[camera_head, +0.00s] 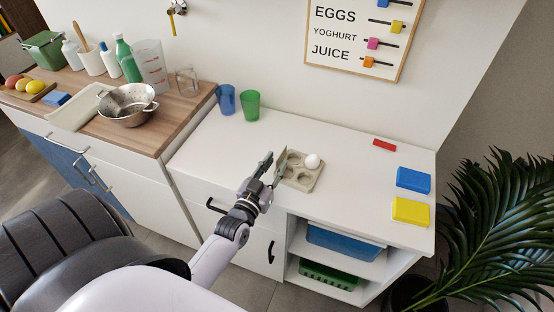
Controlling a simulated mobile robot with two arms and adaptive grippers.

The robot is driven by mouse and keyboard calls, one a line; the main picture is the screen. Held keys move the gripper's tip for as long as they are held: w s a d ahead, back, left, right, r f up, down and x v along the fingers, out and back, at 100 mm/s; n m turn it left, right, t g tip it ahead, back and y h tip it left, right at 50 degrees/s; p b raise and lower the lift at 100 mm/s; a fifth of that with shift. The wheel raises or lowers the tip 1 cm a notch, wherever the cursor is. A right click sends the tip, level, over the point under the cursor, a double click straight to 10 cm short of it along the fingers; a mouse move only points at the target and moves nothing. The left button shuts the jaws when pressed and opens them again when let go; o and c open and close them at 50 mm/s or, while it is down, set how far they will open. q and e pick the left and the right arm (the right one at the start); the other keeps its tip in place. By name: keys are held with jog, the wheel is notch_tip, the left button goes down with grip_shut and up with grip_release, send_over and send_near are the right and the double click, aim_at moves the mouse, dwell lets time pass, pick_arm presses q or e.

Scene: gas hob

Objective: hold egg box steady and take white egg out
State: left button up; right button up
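A grey-beige egg box (304,180) sits on the white worktop, with a white egg (312,161) in its far right cup. The other visible cups look empty. A thin upright flap (281,163), seen nearly edge-on, stands at the box's left side; it looks like the lid. My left gripper (273,164) is at the left side of the box, close to this flap. Its fingers look spread apart; whether they touch the flap cannot be made out. My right gripper is not in view.
Blue (225,99) and green cups (250,105) stand behind left of the box. A red block (384,145), blue box (413,180) and yellow box (410,211) lie to the right. The worktop between is clear. A plant (495,225) stands beyond the right edge.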

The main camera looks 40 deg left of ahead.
pick_arm(q)
jog(key=shift+w+a, duration=0.1)
jog(key=shift+w, duration=0.75)
grip_shut()
dwell(0.9)
jog(key=shift+o, duration=0.2)
grip_release()
